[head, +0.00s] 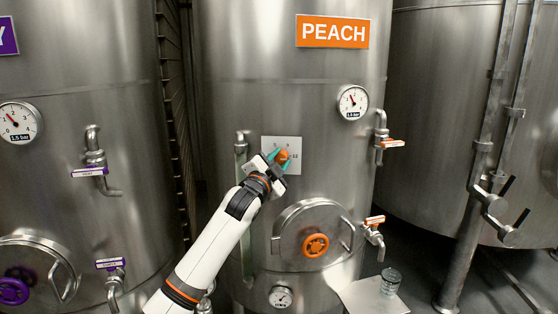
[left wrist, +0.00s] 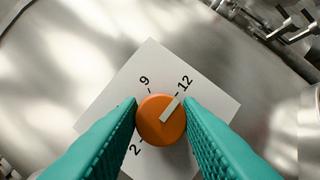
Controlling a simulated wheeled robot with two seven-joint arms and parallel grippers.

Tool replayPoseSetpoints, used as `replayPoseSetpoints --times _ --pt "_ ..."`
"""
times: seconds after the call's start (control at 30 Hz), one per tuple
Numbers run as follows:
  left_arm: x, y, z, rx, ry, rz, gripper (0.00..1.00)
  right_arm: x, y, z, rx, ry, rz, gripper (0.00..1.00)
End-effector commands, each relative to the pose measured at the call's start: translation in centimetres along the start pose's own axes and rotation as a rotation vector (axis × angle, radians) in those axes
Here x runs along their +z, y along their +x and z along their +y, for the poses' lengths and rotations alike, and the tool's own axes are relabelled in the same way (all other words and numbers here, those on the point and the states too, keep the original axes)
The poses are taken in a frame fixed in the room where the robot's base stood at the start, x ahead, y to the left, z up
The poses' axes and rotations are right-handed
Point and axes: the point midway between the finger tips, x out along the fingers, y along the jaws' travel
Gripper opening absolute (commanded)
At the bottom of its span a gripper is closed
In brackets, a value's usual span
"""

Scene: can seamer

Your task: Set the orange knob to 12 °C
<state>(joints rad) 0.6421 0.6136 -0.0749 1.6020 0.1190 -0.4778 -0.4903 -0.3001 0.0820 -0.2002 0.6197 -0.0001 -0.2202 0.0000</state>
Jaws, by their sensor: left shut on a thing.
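The orange knob (head: 283,155) sits on a white square dial plate (head: 295,142) on the front of the tank marked PEACH. In the left wrist view the knob (left wrist: 152,128) has a pale pointer bar aimed up and right, at the mark by the 12. The plate (left wrist: 215,100) also shows a 9 and a 2; other numbers are hidden. My left gripper (head: 281,159) is shut on the knob, with one teal finger on each side of it in the left wrist view (left wrist: 162,120). My right gripper is not in view.
Below the knob is a round hatch (head: 292,226) with an orange handwheel. A pressure gauge (head: 353,101) and orange-handled taps are on the right of the tank. A glass (head: 390,281) stands on a small shelf (head: 360,296) at lower right.

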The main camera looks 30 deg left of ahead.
Motion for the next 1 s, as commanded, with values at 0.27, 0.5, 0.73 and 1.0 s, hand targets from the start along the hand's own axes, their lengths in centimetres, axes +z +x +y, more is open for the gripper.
replayPoseSetpoints --times 0.27,0.5,0.73,1.0 --pt "-0.1 0.0 0.4 0.007 0.003 0.002 0.46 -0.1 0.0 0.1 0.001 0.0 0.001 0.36" --pt "0.0 0.0 0.2 0.004 0.002 0.0 0.54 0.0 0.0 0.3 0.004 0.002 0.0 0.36" --pt "-0.2 -1.1 -0.1 0.004 0.003 0.0 0.54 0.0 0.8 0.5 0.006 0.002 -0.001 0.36" --pt "-0.5 -6.5 -0.3 0.004 0.006 -0.002 0.54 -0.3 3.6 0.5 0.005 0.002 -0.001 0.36"
